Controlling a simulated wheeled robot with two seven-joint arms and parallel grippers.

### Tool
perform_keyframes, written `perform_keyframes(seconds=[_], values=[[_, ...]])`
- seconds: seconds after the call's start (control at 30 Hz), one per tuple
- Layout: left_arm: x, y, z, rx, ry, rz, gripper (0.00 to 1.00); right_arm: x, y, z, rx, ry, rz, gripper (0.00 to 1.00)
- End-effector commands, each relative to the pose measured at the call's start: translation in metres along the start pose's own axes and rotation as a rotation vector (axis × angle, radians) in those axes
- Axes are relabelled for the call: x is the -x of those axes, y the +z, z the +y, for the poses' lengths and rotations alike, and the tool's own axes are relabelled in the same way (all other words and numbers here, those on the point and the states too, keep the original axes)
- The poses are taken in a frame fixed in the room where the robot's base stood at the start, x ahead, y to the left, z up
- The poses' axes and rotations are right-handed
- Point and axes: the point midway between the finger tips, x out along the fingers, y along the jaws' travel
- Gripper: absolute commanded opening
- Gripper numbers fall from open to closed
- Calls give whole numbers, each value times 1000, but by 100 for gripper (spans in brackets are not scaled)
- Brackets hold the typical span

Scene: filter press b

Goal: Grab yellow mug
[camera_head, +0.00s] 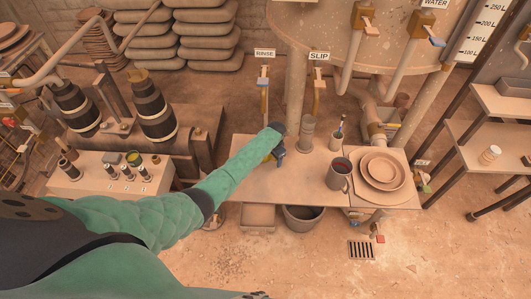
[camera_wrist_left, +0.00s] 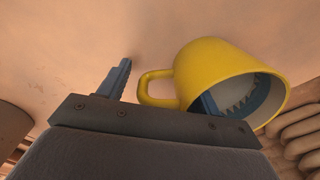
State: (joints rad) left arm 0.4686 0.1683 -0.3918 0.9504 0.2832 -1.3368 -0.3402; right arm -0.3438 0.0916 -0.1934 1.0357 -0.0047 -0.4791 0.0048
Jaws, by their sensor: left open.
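The yellow mug (camera_wrist_left: 215,65) shows large in the left wrist view, tilted in the picture, its mouth facing lower right and its handle to the left. My left gripper (camera_wrist_left: 163,85) is open around the mug's handle and near wall. One blue finger stands outside, left of the handle; the other shows inside the mug's mouth. In the head view my left gripper (camera_head: 279,152) is over the left part of the table, and the arm hides most of the mug; only a bit of yellow (camera_head: 268,158) shows. My right gripper is out of view.
On the table (camera_head: 305,185) stand a dark-filled grey mug (camera_head: 339,175), stacked plates (camera_head: 381,170), a bottle (camera_head: 338,134) and a grey cylinder (camera_head: 307,133). Taps labelled RINSE and SLIP stand behind. A bucket (camera_head: 303,218) is below the front edge. Shelves (camera_head: 490,150) stand at right.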

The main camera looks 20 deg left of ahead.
Motion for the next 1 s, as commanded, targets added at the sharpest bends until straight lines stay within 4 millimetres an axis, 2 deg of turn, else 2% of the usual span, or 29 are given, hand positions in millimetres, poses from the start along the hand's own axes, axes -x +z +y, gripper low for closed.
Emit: perform_keyframes(seconds=[0.1,0.13,0.43,0.8,0.93,1.0], values=[[0,0,0,0,0,0,64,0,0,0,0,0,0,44],[0,0,0,0,0,0,60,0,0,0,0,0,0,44],[0,0,0,0,0,0,1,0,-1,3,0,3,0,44],[3,-1,0,0,0,2,0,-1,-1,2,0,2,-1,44],[12,-1,-1,0,-1,3,0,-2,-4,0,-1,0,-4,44],[21,-1,-2,-1,-2,4,0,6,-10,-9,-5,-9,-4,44]])
